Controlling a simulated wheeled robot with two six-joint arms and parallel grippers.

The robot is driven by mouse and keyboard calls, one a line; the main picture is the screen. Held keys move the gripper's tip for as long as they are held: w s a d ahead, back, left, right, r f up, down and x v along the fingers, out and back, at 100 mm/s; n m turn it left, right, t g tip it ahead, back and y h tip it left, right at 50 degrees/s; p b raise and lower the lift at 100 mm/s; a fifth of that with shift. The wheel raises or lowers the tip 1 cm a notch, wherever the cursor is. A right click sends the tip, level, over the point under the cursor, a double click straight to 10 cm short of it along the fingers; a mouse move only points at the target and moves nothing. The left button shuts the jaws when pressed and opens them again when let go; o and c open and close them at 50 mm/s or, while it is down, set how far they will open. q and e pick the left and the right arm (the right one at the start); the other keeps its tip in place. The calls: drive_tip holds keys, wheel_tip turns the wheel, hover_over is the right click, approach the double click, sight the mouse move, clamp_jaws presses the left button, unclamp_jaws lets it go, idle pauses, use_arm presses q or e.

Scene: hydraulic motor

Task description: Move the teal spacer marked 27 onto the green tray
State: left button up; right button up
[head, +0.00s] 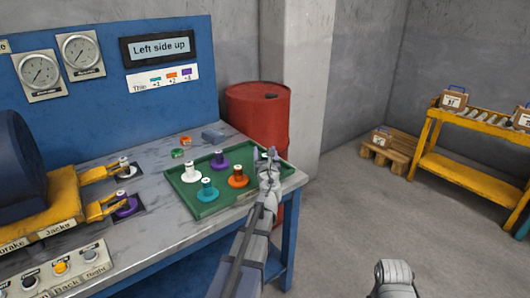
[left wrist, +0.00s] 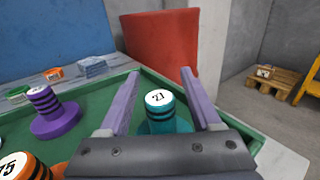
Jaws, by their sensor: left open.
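The teal spacer marked 27 (left wrist: 160,98) stands upright inside the green tray (left wrist: 85,95), near a corner, in the left wrist view. My left gripper (left wrist: 154,100) is open, with one finger on each side of this spacer. In the head view my left gripper (head: 268,158) is over the right part of the green tray (head: 215,207) and hides most of the spacer. Another teal spacer (head: 207,190) stands in the tray at its front left. My right gripper is not in view.
The tray also holds a white spacer (head: 191,172), a purple spacer (head: 219,160) and an orange spacer (head: 237,177). Small orange and green rings and a grey-blue block (head: 213,135) lie behind it. A red barrel (head: 258,112) stands beyond the bench. A display (head: 160,48) reads "Left side up".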

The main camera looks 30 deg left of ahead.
use_arm(q)
drive_tip(key=shift+s+d+f, duration=0.1)
drive_tip(key=shift+s+d, duration=0.05)
drive_tip(key=shift+s, duration=0.1)
drive_tip(key=shift+w+r+p, duration=0.1)
drive_tip(key=shift+r+p, duration=0.3)
drive_tip(key=shift+p, duration=0.3)
drive_tip(key=v, duration=1.1)
drive_tip(key=shift+s, duration=0.2)
drive_tip(key=shift+d, duration=0.1)
